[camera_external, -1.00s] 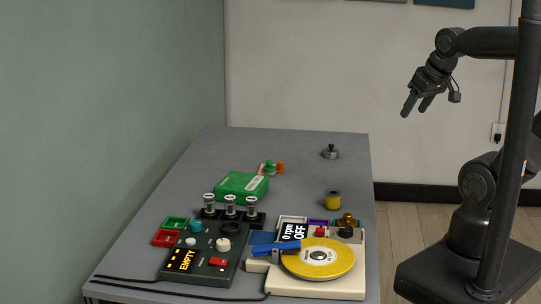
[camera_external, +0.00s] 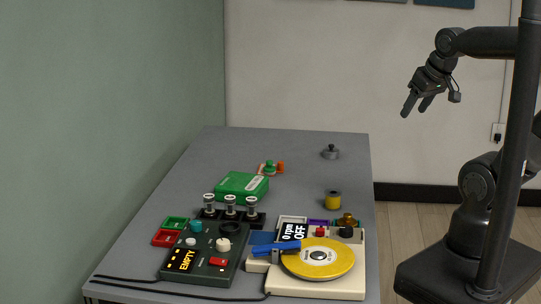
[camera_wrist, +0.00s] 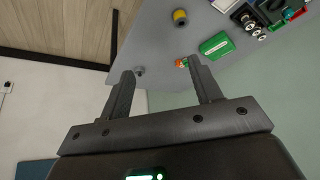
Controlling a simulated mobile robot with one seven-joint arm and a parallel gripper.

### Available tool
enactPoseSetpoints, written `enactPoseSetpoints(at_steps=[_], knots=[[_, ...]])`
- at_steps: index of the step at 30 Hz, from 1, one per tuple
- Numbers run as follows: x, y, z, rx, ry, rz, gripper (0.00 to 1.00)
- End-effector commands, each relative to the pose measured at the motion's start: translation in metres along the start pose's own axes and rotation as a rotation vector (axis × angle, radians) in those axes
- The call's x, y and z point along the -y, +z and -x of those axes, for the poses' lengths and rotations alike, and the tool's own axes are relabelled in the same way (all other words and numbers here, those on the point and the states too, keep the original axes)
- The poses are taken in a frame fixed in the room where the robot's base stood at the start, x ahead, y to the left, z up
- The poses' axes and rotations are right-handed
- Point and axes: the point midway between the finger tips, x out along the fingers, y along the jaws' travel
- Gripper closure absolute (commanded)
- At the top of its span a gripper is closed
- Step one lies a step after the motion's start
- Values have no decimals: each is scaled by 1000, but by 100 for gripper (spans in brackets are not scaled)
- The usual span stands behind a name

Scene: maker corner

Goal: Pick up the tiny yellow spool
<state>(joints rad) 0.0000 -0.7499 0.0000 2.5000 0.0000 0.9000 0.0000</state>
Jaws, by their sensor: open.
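The tiny yellow spool (camera_external: 333,201) stands upright near the right edge of the grey table, behind the machine with the yellow disc. In the wrist view the spool (camera_wrist: 180,17) shows near the top, beyond my fingertips and apart from them. My gripper (camera_external: 411,110) is open and empty, high in the air to the right of the table and pointing down. Both fingers (camera_wrist: 162,80) are spread in the wrist view with nothing between them close by.
The grey table (camera_external: 200,262) holds a green box (camera_external: 241,187), a grey knobbed piece (camera_external: 330,152), green and orange small parts (camera_external: 270,168), a yellow-disc machine (camera_external: 318,259) and a dark control box (camera_external: 203,254). The table around the spool's back and left is clear.

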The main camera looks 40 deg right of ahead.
Motion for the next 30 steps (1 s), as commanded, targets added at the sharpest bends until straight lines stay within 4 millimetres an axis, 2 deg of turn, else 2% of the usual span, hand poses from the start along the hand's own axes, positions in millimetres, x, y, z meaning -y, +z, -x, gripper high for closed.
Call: enactPoseSetpoints(at_steps=[3, 6, 13, 17, 23, 30], knots=[[0, 0, 0, 0, 0, 0, 42], [0, 0, 0, 0, 0, 0, 35], [0, -1, 0, 1, 0, 0, 35], [1, -8, -7, 22, -2, -5, 35], [7, -37, -36, 99, -7, -27, 35], [17, -71, -87, 202, -7, -59, 35]])
